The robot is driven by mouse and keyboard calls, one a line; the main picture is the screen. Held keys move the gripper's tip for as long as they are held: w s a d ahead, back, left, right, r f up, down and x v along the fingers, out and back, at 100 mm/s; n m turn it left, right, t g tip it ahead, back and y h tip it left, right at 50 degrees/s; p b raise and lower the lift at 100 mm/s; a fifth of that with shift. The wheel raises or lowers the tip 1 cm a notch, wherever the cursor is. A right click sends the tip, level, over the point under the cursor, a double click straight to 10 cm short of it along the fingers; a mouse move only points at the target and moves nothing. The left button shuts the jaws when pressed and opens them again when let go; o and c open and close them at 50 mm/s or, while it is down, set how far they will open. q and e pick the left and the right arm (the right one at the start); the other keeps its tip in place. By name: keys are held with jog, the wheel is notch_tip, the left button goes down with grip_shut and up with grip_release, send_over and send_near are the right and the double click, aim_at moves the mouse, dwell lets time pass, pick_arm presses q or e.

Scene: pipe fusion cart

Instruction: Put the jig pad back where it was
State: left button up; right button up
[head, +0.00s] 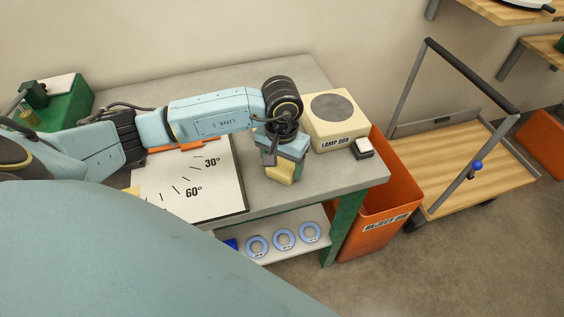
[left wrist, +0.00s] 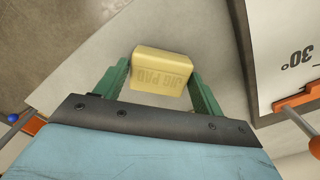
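The jig pad (head: 281,173) is a small pale yellow block near the front edge of the grey bench. It shows in the left wrist view (left wrist: 161,74) with its lettering towards the camera. My left gripper (head: 280,160) points down over the bench, to the right of the angle board. Its green fingers (left wrist: 160,85) lie along both sides of the pad and appear to touch it, so it is shut on the pad. I cannot tell whether the pad's underside touches the bench. My right gripper is not in view.
A white angle board (head: 195,192) with an orange clamp lies left of the pad; a yellow piece (head: 134,190) shows at its left edge. A lamp box (head: 345,133) and small black-and-white block (head: 362,148) stand right. An orange reject bin (head: 385,205) stands beyond the bench end.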

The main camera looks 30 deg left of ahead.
aim_at(282, 167)
pick_arm(q)
jog(key=o, duration=0.3)
jog(key=shift+r, duration=0.1)
jog(key=shift+r+p, duration=0.2)
jog(key=shift+p, duration=0.15)
notch_tip(282, 167, up, 12)
jog(key=shift+b, duration=0.45)
jog(key=shift+f, duration=0.1)
